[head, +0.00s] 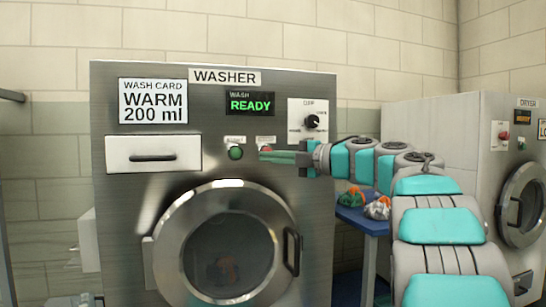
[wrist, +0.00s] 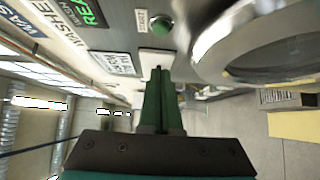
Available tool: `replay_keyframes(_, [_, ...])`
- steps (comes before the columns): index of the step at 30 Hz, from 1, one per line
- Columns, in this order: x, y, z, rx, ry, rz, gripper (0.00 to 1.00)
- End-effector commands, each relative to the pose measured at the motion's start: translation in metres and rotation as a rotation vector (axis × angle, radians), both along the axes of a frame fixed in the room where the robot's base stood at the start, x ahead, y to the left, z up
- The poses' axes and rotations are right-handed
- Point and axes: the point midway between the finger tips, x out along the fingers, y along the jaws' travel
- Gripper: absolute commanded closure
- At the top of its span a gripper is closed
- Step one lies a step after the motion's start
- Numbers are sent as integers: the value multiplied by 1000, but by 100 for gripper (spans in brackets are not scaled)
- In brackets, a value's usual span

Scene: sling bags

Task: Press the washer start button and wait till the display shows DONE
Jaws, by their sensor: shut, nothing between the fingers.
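The metal washer (head: 130,240) stands in front of me in the head view. Its display (head: 249,102) reads WASH READY in green. A green button (head: 235,153) sits below the display, and a reddish button is just right of it, partly behind my fingers. My gripper (head: 262,155) is shut and empty, its green fingers pointing left across the panel, with the tips to the right of the green button. In the wrist view the green button (wrist: 161,25) shows beyond the shut fingertips (wrist: 158,70), apart from them. The round washer door (head: 228,245) is shut.
A card (head: 153,100) reads WARM 200 ml above the closed drawer (head: 153,154). A dial (head: 313,121) is at upper right. A blue table (head: 362,218) with colourful bundles stands between the washer and the dryer (head: 430,125). My arm comes in from the right.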

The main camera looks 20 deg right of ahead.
Motion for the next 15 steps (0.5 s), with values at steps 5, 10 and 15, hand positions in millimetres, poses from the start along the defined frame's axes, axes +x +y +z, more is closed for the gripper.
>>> replay_keyframes(5, [26,26,1,1,-1,3,100])
replay_keyframes(10, [49,52,2,-1,-3,5,100])
replay_keyframes(15, [68,47,2,1,-3,1,100])
